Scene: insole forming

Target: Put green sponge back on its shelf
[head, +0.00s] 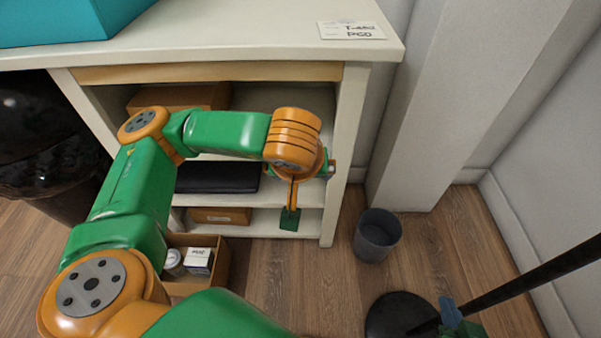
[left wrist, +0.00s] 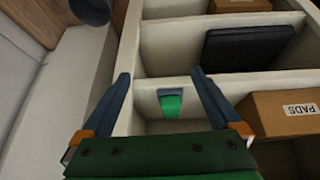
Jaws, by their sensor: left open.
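The green sponge (left wrist: 171,106) sits inside a shelf compartment in the left wrist view, with a blue-grey patch along one end. The shelf unit (head: 331,205) stands under the white worktop. My right gripper (head: 455,314) shows only partly at the bottom right; its opening cannot be made out.
A box marked PADS (left wrist: 282,113) and a black flat case (head: 217,177) occupy neighbouring compartments. A grey bin (head: 377,235) stands right of the unit. An open carton (head: 218,271) is on the floor in front. A black round base (head: 392,316) with a pole stands at lower right.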

